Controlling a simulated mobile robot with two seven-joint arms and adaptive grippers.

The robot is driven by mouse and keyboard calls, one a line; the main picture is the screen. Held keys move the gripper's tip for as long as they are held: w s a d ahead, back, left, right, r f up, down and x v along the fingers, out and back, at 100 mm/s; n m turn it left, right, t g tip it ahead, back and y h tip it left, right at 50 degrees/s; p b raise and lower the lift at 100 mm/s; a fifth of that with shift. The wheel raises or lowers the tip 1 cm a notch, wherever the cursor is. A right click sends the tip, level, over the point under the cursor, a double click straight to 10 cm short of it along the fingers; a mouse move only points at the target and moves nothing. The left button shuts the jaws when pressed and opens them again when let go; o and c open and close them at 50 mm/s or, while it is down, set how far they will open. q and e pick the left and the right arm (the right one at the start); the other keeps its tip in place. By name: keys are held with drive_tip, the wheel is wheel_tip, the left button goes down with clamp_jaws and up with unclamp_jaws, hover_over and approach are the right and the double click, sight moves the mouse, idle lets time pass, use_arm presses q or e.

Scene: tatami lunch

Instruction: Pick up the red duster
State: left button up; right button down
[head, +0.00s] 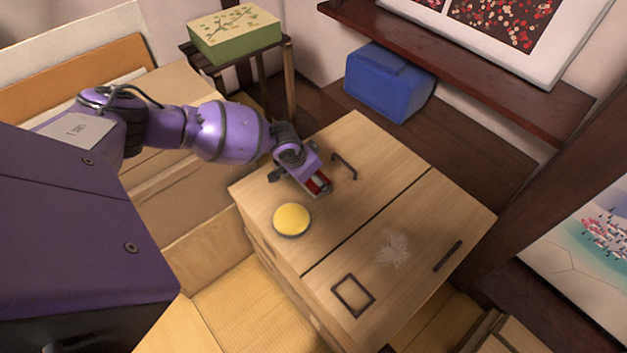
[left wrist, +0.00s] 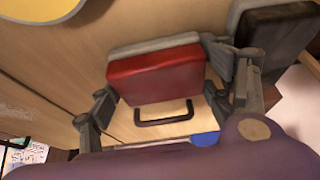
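The red duster (left wrist: 155,75) is a small red block with a grey side. In the left wrist view it sits between the two fingers of my left gripper (left wrist: 160,80), with a finger against each end. In the head view a bit of its red (head: 319,184) shows under my left gripper (head: 312,180), above the wooden cabinet top (head: 375,185). The gripper hides the rest, and I cannot tell whether the duster is touching the top. My right gripper is not in view.
A dark block (left wrist: 275,45) lies beside the gripper. A yellow round thing (head: 291,219) and a dark square frame (head: 353,295) lie on the cabinet. A blue box (head: 388,82) and a green patterned box (head: 234,33) stand behind. The cabinet's right part is mostly clear.

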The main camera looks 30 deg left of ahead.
use_arm(q)
drive_tip(key=shift+c, duration=1.1)
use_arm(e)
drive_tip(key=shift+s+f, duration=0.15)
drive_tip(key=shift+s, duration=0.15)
use_arm(q)
drive_tip(key=shift+r, duration=0.1)
drive_tip(key=shift+r, duration=0.25)
wheel_tip(320, 180, up, 2)
drive_tip(key=shift+r+p, duration=0.1)
drive_tip(key=shift+p, duration=0.2)
drive_tip(key=s+a+r+p, duration=0.2)
drive_tip(key=s+r, duration=0.8)
drive_tip(key=s, duration=0.4)
drive_tip(key=shift+p, duration=0.3)
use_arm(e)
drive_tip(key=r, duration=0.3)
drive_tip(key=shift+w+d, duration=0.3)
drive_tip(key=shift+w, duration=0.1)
